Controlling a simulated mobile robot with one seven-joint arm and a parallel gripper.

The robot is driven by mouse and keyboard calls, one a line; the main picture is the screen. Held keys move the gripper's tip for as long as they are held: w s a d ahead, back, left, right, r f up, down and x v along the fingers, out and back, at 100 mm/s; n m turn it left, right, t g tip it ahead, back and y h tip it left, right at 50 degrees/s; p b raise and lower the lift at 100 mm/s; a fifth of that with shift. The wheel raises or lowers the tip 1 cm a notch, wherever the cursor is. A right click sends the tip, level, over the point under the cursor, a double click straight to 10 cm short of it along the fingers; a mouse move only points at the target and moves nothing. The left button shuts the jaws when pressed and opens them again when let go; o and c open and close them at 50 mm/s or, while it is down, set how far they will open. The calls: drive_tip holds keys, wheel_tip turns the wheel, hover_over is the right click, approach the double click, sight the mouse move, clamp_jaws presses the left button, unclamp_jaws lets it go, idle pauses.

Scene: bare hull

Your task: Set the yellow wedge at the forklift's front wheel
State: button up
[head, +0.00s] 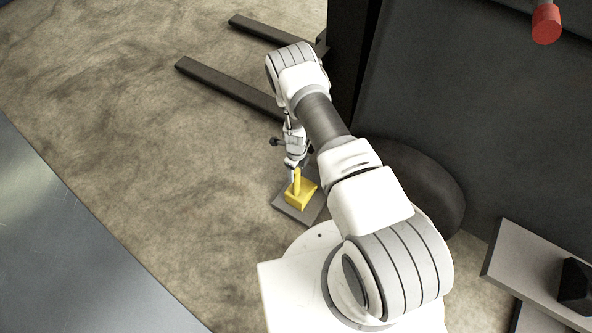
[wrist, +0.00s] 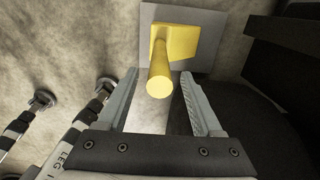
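The yellow wedge (head: 300,199) is a block with an upright round handle. It rests on a thin grey plate (head: 284,203) on the floor. The wrist view shows the wedge (wrist: 184,45) from above, with the handle's end toward the camera. My gripper (head: 293,172) is open over it. In the wrist view the fingertips (wrist: 160,76) stand either side of the handle, with a gap at each side. The forklift's front wheel (head: 432,185) is dark, to the right of the wedge and partly hidden by my arm. The wheel also shows at the right of the wrist view (wrist: 262,125).
Two dark forks (head: 232,87) reach left from the forklift's dark body (head: 460,100). A grey step (head: 535,262) is at the lower right. A metal surface (head: 70,260) fills the lower left. The brown floor (head: 150,130) left of the wedge is clear.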

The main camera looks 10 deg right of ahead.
drive_tip(key=w+a+r+n+t+y+p, duration=0.1)
drive_tip(key=w+r+n+p, duration=0.15)
drive_tip(key=r, duration=1.35)
drive_tip(key=w+a+r+n+t+p, duration=0.15)
drive_tip(key=r+n, duration=0.25)
drive_tip(key=r, duration=1.3)
drive_tip(key=s+r+n, duration=0.3)
drive_tip(key=r+n, duration=0.3)
drive_tip(key=r, duration=1.1)
drive_tip(key=s+d+r+n+t, duration=0.1)
drive_tip(key=s+r+n, duration=0.6)
drive_tip(key=s+r, duration=0.4)
drive_tip(key=s+d+r+n+t, duration=0.1)
drive_tip(key=s+r+n, duration=0.2)
drive_tip(key=s, duration=0.3)
drive_tip(key=s+d+r+n+t+h, duration=0.1)
drive_tip(key=s+d+r+n, duration=0.1)
drive_tip(key=s, duration=0.4)
drive_tip(key=shift+s+r+n, duration=0.3)
drive_tip(key=shift+r+n, duration=0.5)
drive_tip(key=shift+n, duration=0.45)
drive_tip(key=shift+r, duration=0.1)
